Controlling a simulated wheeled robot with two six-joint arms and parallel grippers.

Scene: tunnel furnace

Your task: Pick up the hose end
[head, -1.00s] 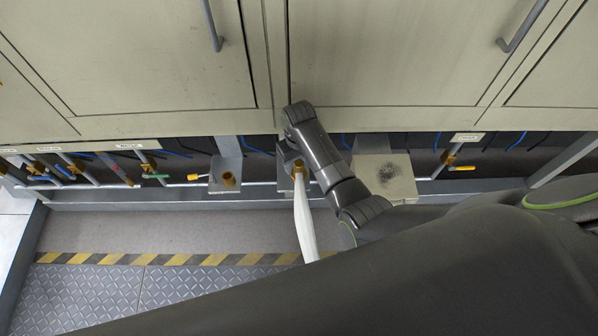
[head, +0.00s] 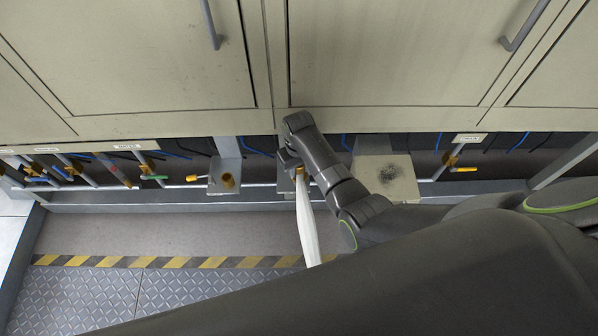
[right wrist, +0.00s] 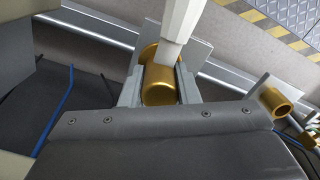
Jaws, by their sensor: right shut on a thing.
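The white hose (head: 308,230) hangs under my right gripper in the head view, running down until my arm hides it. Its brass end (right wrist: 159,86) sits between the two grey jaws of my right gripper (right wrist: 158,90) in the right wrist view. The jaws are shut on it from both sides. The white hose (right wrist: 182,20) also shows there above the brass end. In the head view my right gripper (head: 290,164) is below the cabinet's lower edge, and my wrist partly hides the brass end. My left gripper is not in view.
Cabinet doors (head: 170,55) with handles fill the top. A bracket with a brass socket (head: 228,180) stands to the left, and a blackened box (head: 388,180) to the right. A pipe with coloured valve handles (head: 154,178) runs below. Striped tape (head: 180,262) edges the floor plates.

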